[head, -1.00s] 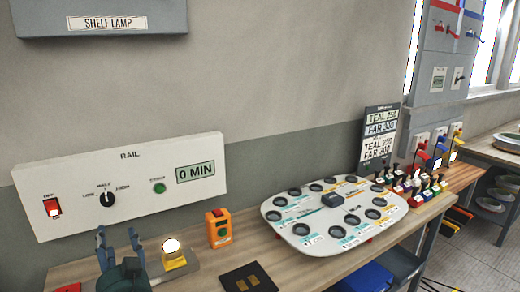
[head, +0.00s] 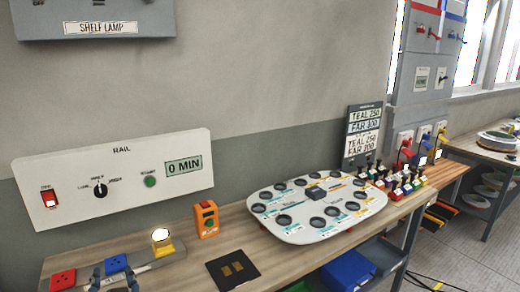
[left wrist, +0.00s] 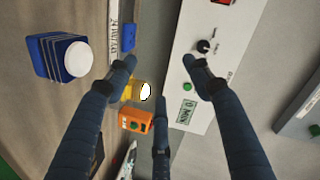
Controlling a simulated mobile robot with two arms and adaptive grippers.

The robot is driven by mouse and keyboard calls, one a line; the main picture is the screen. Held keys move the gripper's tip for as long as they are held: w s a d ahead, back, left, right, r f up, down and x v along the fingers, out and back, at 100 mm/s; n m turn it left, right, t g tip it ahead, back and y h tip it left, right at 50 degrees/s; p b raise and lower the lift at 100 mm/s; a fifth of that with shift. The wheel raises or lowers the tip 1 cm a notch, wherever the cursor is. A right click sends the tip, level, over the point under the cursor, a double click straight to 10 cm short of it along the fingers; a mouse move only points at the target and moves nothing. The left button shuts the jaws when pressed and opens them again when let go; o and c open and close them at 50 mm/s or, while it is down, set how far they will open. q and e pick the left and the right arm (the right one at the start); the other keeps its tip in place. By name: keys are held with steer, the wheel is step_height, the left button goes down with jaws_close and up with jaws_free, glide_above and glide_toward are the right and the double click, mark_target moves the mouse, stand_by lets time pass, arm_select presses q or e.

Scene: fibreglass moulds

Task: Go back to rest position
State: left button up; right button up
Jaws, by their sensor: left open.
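My left gripper (head: 113,280) is at the bottom left of the head view, in front of the bench's rail strip. Most of it is below the picture edge. In the left wrist view its dark blue fingers (left wrist: 158,75) are spread apart with nothing between their tips. Beyond them are the white RAIL panel (left wrist: 202,75), a yellow lamp block (left wrist: 133,91) and an orange box (left wrist: 134,121). My right gripper is in neither view.
The wooden bench (head: 180,277) carries a red block (head: 62,282), a blue block (head: 115,264), the orange box (head: 207,219), a black plate (head: 233,268) and a white tray with round holes (head: 295,231). A blue container (left wrist: 52,62) shows in the left wrist view.

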arm_select(q)
steer(key=s+d+f+n+g+h, duration=0.1)
steer(key=s+d+f+g+h, duration=0.15)
steer(key=s+f, duration=0.4)
steer(key=s+d+f+g+h, duration=0.2)
steer(key=s+d+f, duration=0.1)
steer(key=s+f, duration=0.4)
steer(key=s+d+f+g+h, duration=0.25)
steer(key=s+d+f, duration=0.2)
steer(key=s, duration=0.25)
steer(key=s+d+f+g+h, duration=0.25)
steer(key=s+d+f, duration=0.2)
steer(key=s, duration=0.35)
step_height(320, 180, down, 26)
steer(key=s+g, duration=0.2)
steer(key=s+a+f+b, duration=0.1)
steer(key=s+a+f, duration=0.1)
steer(key=s+f, duration=1.4)
steer(key=shift+s+a+f+g+y, duration=0.25)
steer(key=shift+s+g+y, duration=0.1)
steer(key=shift+s+y, duration=0.15)
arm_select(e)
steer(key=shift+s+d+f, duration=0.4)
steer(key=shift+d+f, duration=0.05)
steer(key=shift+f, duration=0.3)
arm_select(q)
steer(key=shift+c, duration=0.5)
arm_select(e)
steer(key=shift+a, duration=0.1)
